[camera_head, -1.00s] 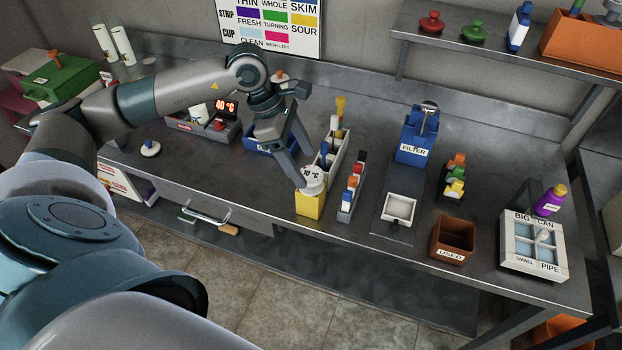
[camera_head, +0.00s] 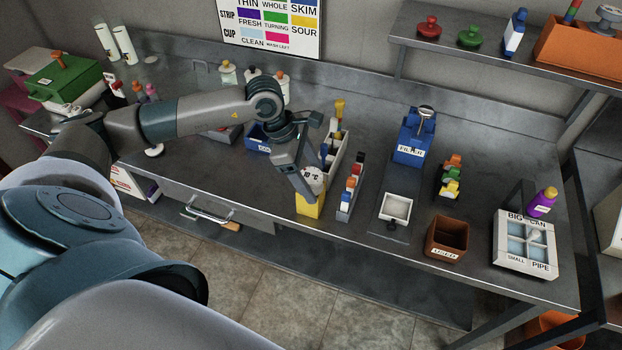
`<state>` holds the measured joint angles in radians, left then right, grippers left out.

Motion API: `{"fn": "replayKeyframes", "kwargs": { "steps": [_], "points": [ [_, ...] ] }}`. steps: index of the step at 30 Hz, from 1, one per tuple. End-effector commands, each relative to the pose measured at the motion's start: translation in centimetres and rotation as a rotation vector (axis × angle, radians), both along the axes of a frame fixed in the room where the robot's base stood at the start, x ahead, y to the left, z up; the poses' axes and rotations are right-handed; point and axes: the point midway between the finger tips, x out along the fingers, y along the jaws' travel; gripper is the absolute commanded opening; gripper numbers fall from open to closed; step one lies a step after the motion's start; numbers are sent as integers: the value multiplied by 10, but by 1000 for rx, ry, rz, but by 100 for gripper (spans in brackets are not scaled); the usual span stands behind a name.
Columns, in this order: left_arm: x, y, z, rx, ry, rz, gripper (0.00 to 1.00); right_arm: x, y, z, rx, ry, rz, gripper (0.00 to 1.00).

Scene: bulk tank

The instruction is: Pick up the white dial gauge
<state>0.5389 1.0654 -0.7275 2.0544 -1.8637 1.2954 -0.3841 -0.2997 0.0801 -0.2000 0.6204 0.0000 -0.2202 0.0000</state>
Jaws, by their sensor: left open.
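The white dial gauge (camera_head: 316,180), with "°C" on its face, stands on a yellow block (camera_head: 311,205) near the front edge of the steel bench. My left gripper (camera_head: 309,184) is open and has come down at the gauge from above and behind. One finger crosses in front of the left part of the dial and covers some of its lettering. The other finger is hard to make out, and I cannot tell whether either finger touches the gauge. My right gripper is out of view.
A narrow rack of coloured bottles (camera_head: 350,190) stands just right of the yellow block, with a grey tray (camera_head: 338,150) behind it. A blue filter box (camera_head: 412,140), a white dish (camera_head: 397,207) and a brown bin (camera_head: 447,238) are farther right. The bench front left of the block is clear.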

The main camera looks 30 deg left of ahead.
Motion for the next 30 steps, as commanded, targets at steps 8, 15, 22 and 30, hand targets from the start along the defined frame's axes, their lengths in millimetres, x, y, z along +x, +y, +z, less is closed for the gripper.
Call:
{"fn": "replayKeyframes", "kwargs": {
  "steps": [8, 15, 22, 30],
  "points": [
    [0, 0, 0, 0, 0, 0, 69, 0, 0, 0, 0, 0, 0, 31],
    [0, 0, 0, 0, 0, 0, 28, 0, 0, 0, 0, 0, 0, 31],
    [0, 0, 0, 0, 0, 0, 24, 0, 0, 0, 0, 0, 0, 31],
    [1, 0, 9, 0, -3, 0, 24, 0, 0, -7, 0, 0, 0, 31]
  ]
}}
